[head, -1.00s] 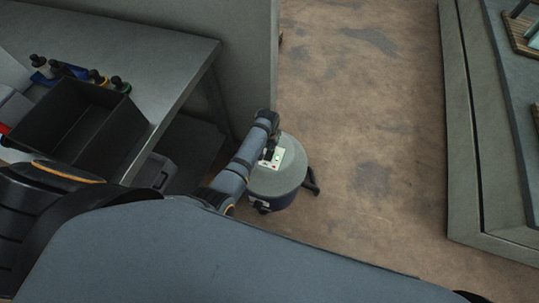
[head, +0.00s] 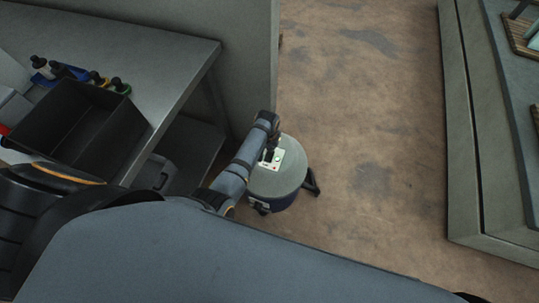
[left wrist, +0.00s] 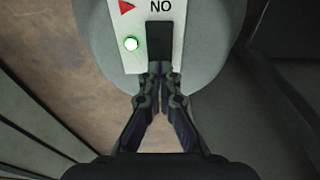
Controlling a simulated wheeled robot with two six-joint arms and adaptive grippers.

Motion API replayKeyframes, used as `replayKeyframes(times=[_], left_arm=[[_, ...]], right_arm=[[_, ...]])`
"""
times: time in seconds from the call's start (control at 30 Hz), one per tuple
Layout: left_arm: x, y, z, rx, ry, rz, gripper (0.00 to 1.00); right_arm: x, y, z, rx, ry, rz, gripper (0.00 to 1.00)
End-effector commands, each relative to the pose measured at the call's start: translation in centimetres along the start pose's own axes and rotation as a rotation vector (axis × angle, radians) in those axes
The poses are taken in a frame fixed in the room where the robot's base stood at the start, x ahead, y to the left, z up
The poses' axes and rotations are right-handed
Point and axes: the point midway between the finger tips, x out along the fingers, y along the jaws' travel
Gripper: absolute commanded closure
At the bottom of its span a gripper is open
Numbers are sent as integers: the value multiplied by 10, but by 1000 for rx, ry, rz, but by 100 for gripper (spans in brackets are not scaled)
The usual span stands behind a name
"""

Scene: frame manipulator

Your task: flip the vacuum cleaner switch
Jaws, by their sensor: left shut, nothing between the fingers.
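The vacuum cleaner (head: 285,183) is a round grey canister standing on the floor beside the metal workbench. A pale control panel (head: 286,160) is on its top. In the left wrist view the panel (left wrist: 182,35) carries a black switch (left wrist: 159,42), a red triangle, the letters "NO" and a round green-rimmed light (left wrist: 131,43) that looks bright. My left gripper (left wrist: 160,70) is shut and empty, its fingertips at the lower end of the switch. I cannot tell whether they touch it. In the head view my arm partly covers the panel. My right gripper is not in view.
A grey counter (head: 465,150) stands at the right. The brown floor (head: 370,130) between is clear.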

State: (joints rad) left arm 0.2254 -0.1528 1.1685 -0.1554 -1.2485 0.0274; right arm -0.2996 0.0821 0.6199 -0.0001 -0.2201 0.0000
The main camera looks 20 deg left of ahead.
Motion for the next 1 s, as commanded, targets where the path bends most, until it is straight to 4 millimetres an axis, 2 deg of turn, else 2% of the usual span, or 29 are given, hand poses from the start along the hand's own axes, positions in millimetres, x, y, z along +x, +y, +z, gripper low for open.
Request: replayKeyframes(times=[1.0], left_arm=[[13,0,2,0,0,0,100]], right_arm=[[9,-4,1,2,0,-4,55]])
